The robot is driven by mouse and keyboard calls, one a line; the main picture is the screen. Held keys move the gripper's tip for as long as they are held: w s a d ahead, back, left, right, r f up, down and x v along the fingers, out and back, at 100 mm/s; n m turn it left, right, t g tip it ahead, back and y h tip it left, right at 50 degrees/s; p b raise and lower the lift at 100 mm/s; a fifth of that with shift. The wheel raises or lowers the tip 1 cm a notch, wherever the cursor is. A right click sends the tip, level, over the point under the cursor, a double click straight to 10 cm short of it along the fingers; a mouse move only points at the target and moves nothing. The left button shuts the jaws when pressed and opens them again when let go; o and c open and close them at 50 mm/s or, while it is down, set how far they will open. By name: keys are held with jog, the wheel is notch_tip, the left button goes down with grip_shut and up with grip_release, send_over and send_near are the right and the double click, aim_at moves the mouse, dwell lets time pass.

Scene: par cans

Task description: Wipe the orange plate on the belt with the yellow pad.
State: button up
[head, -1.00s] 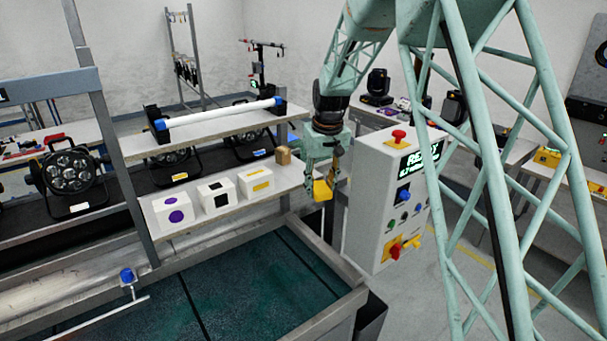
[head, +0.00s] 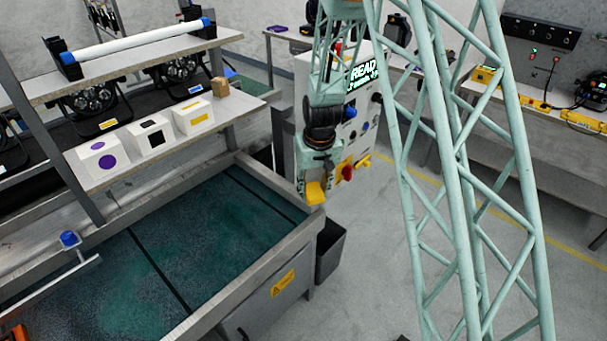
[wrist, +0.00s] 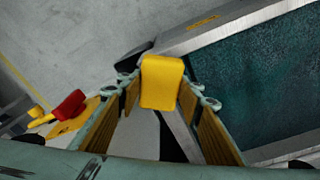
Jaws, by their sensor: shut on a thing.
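My gripper (head: 314,177) is shut on the yellow pad (head: 315,194) and holds it in the air by the right rim of the belt frame. In the wrist view the pad (wrist: 161,82) sits between the two fingers of my gripper (wrist: 160,100). The belt (head: 110,275) is a dark green, speckled surface with black cross lines, left of my gripper. No whole orange plate shows; only a small orange piece (head: 14,334) is cut off at the bottom left corner, and I cannot tell what it is.
A metal rim (head: 265,262) borders the belt. A control box (head: 350,120) with buttons stands close behind my gripper. White boxes (head: 193,116) and a brown block (head: 220,86) sit on the shelf. A blue-capped post (head: 69,239) stands at the left rim. A dark bin (head: 330,248) stands right.

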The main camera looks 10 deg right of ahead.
jog(key=s+d+f+b, duration=0.1)
jog(key=s+d+f, duration=0.1)
jog(key=s+f, duration=0.2)
jog(key=shift+s+d+m, duration=0.15)
jog(key=shift+m, duration=0.15)
